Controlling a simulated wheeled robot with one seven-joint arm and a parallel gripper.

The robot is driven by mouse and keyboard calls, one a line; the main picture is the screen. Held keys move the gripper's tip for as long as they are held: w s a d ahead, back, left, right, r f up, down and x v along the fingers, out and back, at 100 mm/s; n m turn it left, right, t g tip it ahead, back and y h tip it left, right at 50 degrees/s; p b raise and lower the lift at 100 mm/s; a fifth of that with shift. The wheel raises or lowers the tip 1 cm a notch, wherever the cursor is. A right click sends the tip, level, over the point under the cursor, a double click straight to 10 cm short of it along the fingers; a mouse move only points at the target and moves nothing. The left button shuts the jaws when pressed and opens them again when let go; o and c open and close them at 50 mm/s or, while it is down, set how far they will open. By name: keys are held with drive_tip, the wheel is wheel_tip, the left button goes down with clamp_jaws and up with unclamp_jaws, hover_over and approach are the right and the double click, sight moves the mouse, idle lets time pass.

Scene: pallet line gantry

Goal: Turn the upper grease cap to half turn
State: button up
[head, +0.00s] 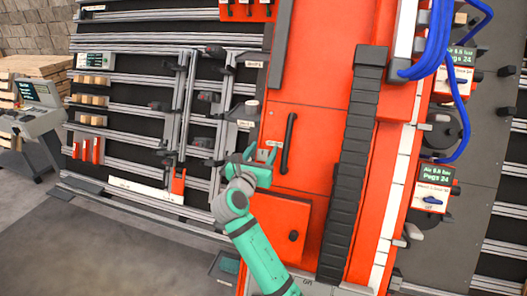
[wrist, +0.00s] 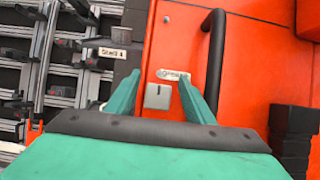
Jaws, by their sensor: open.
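My gripper (head: 262,163) is open in front of the orange cabinet, left of its black handle. In the wrist view my gripper (wrist: 159,78) has its two green fingers apart with nothing held between them. Between the fingers, on the orange face, is a small grey square piece (wrist: 158,96), under a pale label (wrist: 173,75) too blurred to read surely. It looks like a cap or latch; I cannot tell whether it is the upper grease cap or how far it is turned. I cannot tell whether the fingers touch it.
A black bar handle (wrist: 215,50) stands close to the right finger. A grey cylinder (wrist: 101,43) above a "Stall 4" label sits at upper left. A black cable chain (head: 352,150) runs down the cabinet. Grey rails (head: 130,120) fill the left. The floor (head: 90,250) is clear at lower left.

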drive_tip(key=shift+w, duration=0.1)
drive_tip(key=c, duration=1)
drive_tip(key=shift+c, duration=0.2)
